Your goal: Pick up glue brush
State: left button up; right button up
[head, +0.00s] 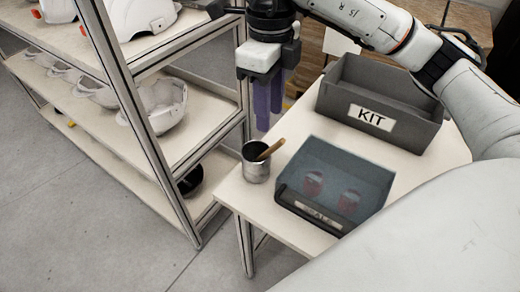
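The glue brush (271,150) stands tilted in a metal cup (256,167), with its brown wooden handle leaning out over the rim to the right. Its lower end is hidden inside the cup. My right gripper (268,118) points down with its purple fingers above the cup and the brush handle, apart from both. The fingers look side by side and nothing shows held in them, but I cannot tell how far apart they are. My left gripper is not in view.
The cup stands near the table's (235,197) left corner. A blue-grey transparent bin (375,172) with reddish items is right of it. A grey KIT box (345,98) stands behind. A metal-framed shelf (158,118) with white helmet shells (164,104) rises close on the left.

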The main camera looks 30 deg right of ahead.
aim_at(269, 149)
notch_tip(269, 149, down, 9)
jog(key=shift+r+p, duration=0.15)
jog(key=shift+p, duration=0.3)
grip_shut()
